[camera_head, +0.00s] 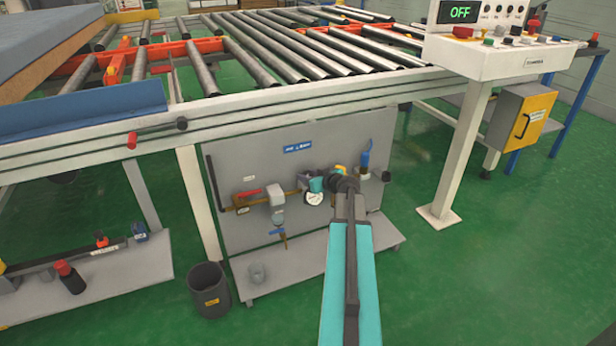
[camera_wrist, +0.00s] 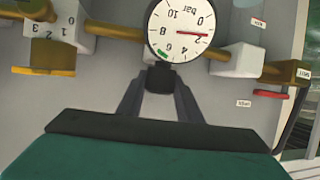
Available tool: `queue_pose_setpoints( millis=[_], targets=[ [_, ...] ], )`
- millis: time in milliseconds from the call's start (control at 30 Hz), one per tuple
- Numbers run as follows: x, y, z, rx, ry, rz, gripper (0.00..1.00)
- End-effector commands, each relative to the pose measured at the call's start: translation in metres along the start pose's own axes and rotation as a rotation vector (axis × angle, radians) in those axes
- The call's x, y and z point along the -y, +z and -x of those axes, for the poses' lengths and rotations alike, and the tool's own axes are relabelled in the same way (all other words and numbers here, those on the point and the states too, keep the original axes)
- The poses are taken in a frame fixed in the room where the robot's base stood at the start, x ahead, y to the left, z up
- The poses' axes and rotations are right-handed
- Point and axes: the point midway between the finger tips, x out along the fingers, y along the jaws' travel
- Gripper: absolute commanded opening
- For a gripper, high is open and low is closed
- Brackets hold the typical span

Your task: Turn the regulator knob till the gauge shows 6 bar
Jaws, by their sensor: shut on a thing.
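The round white gauge (camera_wrist: 176,22) shows upside down at the top of the wrist view. It is marked in bar, its red needle points at about 2, and a green mark sits by the 6. The black regulator knob (camera_wrist: 160,77) is just below it, between the fingertips of my gripper (camera_wrist: 160,84). My gripper is shut on the knob. In the head view the gauge (camera_head: 314,199) is small and its reading cannot be made out. My gripper (camera_head: 345,184) reaches the panel right of it there, and my arm hides the knob.
A grey panel (camera_head: 235,165) under the roller conveyor carries brass pipe and a red-handled valve (camera_head: 247,194). A shelf (camera_head: 300,258) juts out below it. A dark bin (camera_head: 209,288) stands to the left. A white control stand (camera_head: 465,150) is at the right. Green floor is clear between.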

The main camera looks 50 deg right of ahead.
Motion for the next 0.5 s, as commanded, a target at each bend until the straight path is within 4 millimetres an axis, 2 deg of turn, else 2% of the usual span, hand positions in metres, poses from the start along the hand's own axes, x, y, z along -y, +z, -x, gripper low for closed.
queue_pose_setpoints(
  millis=[500],
  targets=[
    [0.0016, 0.0005, -0.0005, 0.004, 0.113, -0.048, 0.10]
  ],
)
